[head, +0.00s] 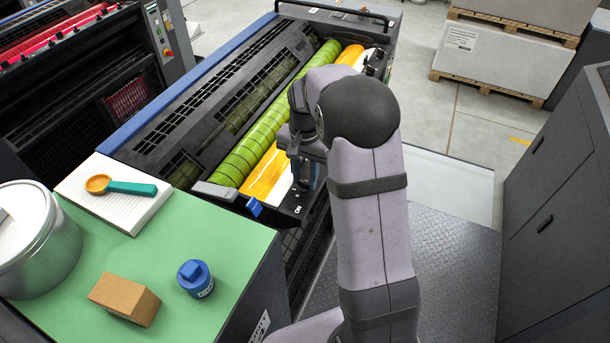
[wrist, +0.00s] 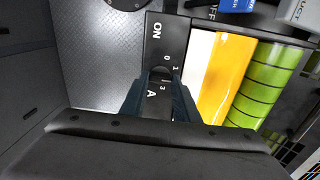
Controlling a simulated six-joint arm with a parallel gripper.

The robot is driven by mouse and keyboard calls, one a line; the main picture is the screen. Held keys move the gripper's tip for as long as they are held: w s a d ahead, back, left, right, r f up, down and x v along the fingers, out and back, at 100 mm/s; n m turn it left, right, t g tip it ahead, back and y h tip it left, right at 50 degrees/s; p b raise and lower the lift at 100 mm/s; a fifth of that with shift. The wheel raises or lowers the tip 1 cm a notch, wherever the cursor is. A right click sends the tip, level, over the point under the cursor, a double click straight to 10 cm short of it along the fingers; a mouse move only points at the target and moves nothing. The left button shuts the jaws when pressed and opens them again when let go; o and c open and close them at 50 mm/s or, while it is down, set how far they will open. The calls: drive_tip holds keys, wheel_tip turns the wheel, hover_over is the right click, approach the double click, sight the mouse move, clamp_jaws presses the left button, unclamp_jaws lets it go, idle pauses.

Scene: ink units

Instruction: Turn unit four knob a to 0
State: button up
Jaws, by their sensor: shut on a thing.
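Knob A is a small dark knob at the near end of the ink unit. In the wrist view it sits between the fingertips of my gripper (wrist: 161,76) and is mostly hidden by them. A dial plate (wrist: 154,50) around it carries the white marks 0, 1 and 3, the letter A and the word ON. My gripper is shut on the knob. Which mark the knob points to cannot be told. In the head view my gripper (head: 307,178) reaches down to the end of the ink unit (head: 180,131), and the knob is hidden there.
A yellow ink strip (wrist: 226,75) and a green roller (wrist: 266,80) lie beside the dial plate. A blue lever (head: 255,207) is close by. On the green table (head: 225,255) are a blue-capped jar (head: 195,279), a cardboard box (head: 124,298), a spoon on a pad and a metal can.

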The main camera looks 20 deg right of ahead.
sight(303, 181)
drive_tip(key=n, duration=0.7)
drive_tip(key=shift+w+p, duration=0.1)
drive_tip(key=shift+p, duration=0.25)
drive_tip(key=n, duration=0.4)
drive_tip(key=shift+a, duration=0.1)
drive_tip(key=shift+n, duration=2)
drive_tip(key=o, duration=1)
drive_tip(key=shift+o, duration=0.2)
drive_tip(key=shift+r, duration=0.1)
drive_tip(key=shift+r+b, duration=0.95)
drive_tip(key=shift+r, duration=2.7)
